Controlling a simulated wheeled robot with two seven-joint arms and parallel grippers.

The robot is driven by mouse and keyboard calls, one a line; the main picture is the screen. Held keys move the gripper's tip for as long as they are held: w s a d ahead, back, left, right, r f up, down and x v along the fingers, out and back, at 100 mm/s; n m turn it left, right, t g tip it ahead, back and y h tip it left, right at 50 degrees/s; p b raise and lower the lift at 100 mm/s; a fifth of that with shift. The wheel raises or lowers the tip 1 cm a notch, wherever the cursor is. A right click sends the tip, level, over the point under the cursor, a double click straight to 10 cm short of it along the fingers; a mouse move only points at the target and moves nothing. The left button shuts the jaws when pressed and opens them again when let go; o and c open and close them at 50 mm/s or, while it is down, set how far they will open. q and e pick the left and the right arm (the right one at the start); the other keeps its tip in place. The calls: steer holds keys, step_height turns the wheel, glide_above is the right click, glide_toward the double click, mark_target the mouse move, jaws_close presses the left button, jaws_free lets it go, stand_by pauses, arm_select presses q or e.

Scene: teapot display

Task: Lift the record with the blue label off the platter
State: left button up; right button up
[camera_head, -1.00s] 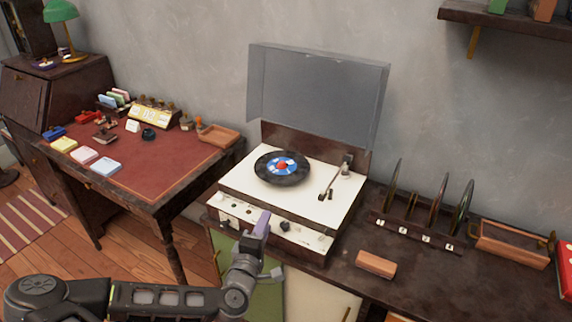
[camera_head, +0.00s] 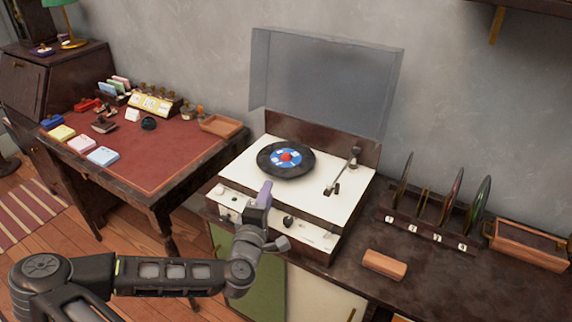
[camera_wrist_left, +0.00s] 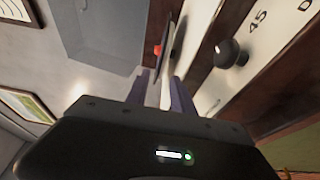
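The record with the blue label (camera_head: 270,163) lies flat on the platter of the white turntable (camera_head: 328,207). It is black, with a blue and white label and a red centre. The platter beneath is hidden. The tonearm (camera_head: 338,178) is to the right of the record. My left gripper (camera_head: 265,192) is above the turntable's front edge, just in front of the record and apart from it. In the left wrist view its two purple fingers (camera_wrist_left: 162,92) are spread with nothing held between them, and the record (camera_wrist_left: 171,48) shows nearly edge-on beyond them. My right gripper is out of view.
The clear lid (camera_head: 325,85) stands open behind the turntable. To the right are a rack (camera_head: 420,228) with upright records, a wooden block (camera_head: 384,264) and an empty wooden tray (camera_head: 530,245). A desk (camera_head: 165,170) with small items is at left.

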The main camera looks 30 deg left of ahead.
arm_select(q)
steer(key=shift+w, duration=0.2)
steer(key=shift+w+a, duration=0.1)
steer(key=x, duration=0.5)
steer(key=shift+a, duration=0.1)
steer(key=shift+c, duration=0.4)
jaws_close()
stand_by(1.4)
